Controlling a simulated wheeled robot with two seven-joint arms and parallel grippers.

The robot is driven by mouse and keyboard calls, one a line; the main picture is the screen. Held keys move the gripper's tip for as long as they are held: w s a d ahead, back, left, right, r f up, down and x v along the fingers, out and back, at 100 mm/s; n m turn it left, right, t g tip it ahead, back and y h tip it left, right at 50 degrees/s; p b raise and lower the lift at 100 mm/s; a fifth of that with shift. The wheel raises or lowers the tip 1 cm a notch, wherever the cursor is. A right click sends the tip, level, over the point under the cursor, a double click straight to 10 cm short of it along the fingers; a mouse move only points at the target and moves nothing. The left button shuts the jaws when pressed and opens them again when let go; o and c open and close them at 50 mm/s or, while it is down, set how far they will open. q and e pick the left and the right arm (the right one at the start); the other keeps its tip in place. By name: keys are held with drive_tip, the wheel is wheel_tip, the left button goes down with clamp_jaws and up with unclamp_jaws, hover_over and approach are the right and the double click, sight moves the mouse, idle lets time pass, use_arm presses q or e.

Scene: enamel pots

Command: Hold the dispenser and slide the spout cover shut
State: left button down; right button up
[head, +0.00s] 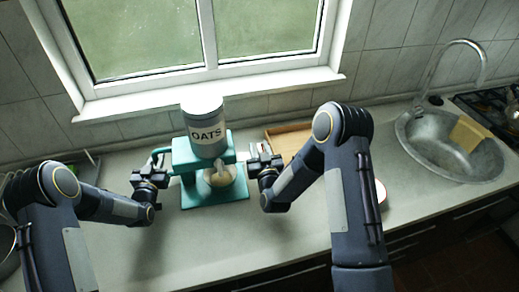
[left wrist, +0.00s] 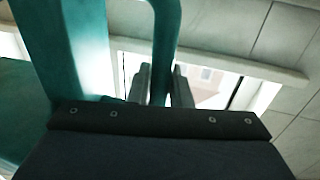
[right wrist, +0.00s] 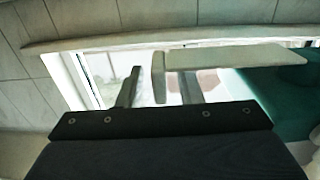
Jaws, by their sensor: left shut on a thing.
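The dispenser is a teal stand (head: 187,154) bearing a grey canister labelled OATS (head: 207,122). My left gripper (head: 158,172) is shut on the teal handle at the stand's left side. In the left wrist view the handle (left wrist: 166,40) runs down between the fingers (left wrist: 161,88). My right gripper (head: 256,160) is at the stand's right side. In the right wrist view a pale flat plate with an upright end tab, seemingly the spout cover (right wrist: 235,57), reaches between the spread fingers (right wrist: 158,90). Gaps show on both sides of the tab. How far the cover spans the spout is hidden.
A bowl (head: 212,181) with pale contents sits on the stand's base under the canister. A wooden tray (head: 288,140) lies behind my right gripper. The sink (head: 440,150) is far right. The front counter (head: 225,240) between my arms is clear.

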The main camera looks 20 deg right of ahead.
sight(246, 156)
drive_tip(key=shift+c, duration=0.3)
clamp_jaws()
drive_tip(key=shift+a, duration=2.3)
use_arm(q)
drive_tip(key=shift+d, duration=0.1)
use_arm(e)
drive_tip(key=shift+o, duration=0.3)
unclamp_jaws()
drive_tip(key=shift+w, duration=0.1)
